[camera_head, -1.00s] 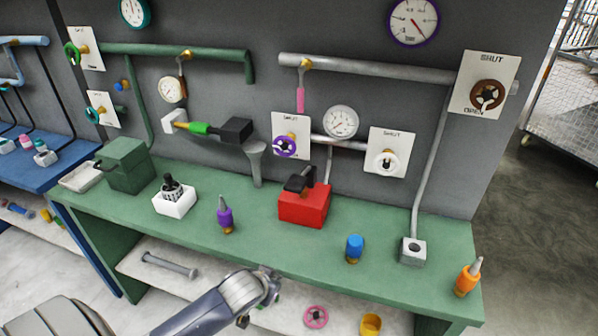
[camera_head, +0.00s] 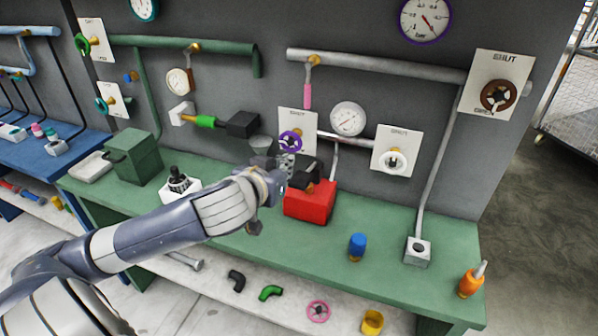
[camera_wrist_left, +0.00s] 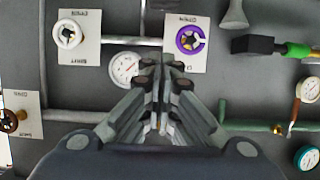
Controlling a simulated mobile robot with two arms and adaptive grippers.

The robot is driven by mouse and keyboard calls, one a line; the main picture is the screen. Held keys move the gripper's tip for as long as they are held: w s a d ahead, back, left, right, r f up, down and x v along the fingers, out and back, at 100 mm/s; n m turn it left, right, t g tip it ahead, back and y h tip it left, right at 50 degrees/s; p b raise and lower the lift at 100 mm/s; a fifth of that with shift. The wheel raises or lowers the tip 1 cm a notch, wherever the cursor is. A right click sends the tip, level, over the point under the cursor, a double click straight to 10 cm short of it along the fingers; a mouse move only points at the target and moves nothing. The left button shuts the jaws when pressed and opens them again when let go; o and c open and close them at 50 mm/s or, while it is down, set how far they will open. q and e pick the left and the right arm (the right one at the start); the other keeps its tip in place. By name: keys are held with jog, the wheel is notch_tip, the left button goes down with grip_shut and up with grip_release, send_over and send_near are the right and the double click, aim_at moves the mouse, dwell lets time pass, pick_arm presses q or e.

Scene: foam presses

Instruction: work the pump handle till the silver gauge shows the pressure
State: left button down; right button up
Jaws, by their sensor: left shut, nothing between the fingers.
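The red pump box (camera_head: 309,206) stands on the green bench. Its black handle (camera_head: 306,177) sits on top, partly hidden by my left gripper. The silver gauge (camera_head: 348,118) is on the wall above and right of the pump; its dial is too small to read surely. It also shows in the left wrist view (camera_wrist_left: 126,68), just left of the fingers. My left gripper (camera_head: 286,165) is shut and empty, just left of the black handle in the head view; I cannot tell if they touch. Its fingers also show in the left wrist view (camera_wrist_left: 163,66). My right gripper is out of view.
A purple valve wheel (camera_head: 290,142) and a white one (camera_head: 393,160) are on wall plates close by. A blue-capped bottle (camera_head: 357,246), a grey block (camera_head: 418,250) with a pipe and an orange bottle (camera_head: 471,280) stand right of the pump.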

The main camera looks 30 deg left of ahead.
pick_arm(q)
jog(key=p, duration=0.3)
send_over(299, 183)
notch_tip(299, 183, down, 3)
jog(key=shift+f, duration=0.15)
notch_tip(299, 183, down, 3)
jog(key=shift+w+a+f+p, duration=0.1)
jog(key=shift+w+f+p, duration=0.05)
jog(key=shift+p, duration=0.35)
jog(key=shift+f, duration=0.65)
